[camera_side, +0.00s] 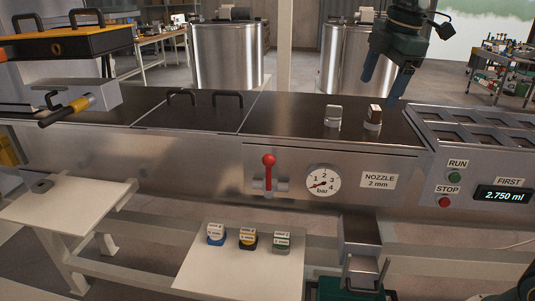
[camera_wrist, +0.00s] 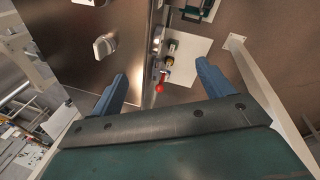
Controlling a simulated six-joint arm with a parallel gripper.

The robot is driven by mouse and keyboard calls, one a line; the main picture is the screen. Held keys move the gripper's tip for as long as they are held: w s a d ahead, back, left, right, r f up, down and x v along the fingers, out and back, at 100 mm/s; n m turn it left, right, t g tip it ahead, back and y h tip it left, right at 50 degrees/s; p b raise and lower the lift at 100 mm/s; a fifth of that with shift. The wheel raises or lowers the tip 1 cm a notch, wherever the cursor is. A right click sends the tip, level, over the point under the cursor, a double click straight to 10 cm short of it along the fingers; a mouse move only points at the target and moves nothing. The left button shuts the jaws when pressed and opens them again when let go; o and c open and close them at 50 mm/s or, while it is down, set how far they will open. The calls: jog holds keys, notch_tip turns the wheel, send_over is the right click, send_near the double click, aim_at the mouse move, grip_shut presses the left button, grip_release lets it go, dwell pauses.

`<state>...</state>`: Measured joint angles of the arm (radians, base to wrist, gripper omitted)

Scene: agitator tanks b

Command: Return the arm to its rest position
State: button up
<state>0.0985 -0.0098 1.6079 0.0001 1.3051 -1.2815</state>
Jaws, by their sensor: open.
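My gripper (camera_side: 382,90) hangs above the right part of the steel bench top, pointing down in the side view. Its two blue fingers are spread apart and nothing is between them. In the wrist view the open fingers (camera_wrist: 160,72) frame the bench's front edge, with the red lever (camera_wrist: 161,82) showing between them farther off.
The bench front carries the red-handled valve (camera_side: 269,174), a gauge (camera_side: 322,181), RUN and STOP buttons (camera_side: 444,202) and a display reading 2.750 ml (camera_side: 504,195). A white shelf (camera_side: 215,273) holds three small capped items. A compartmented tray (camera_side: 470,130) lies right. Metal tanks (camera_side: 228,58) stand behind.

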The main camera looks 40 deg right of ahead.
jog(key=s+a+f+m+t, duration=0.1)
jog(key=s+f+m, duration=0.4)
jog(key=s, duration=0.5)
jog(key=s+a+f+m+t, duration=0.1)
jog(key=s+a+f+m, duration=0.1)
jog(key=s+f+m, duration=0.4)
jog(key=s+m, duration=0.2)
jog(key=s, duration=0.2)
jog(key=shift+s+a+m+t, duration=0.3)
jog(key=shift+a+t, duration=0.1)
jog(key=shift+c, duration=0.2)
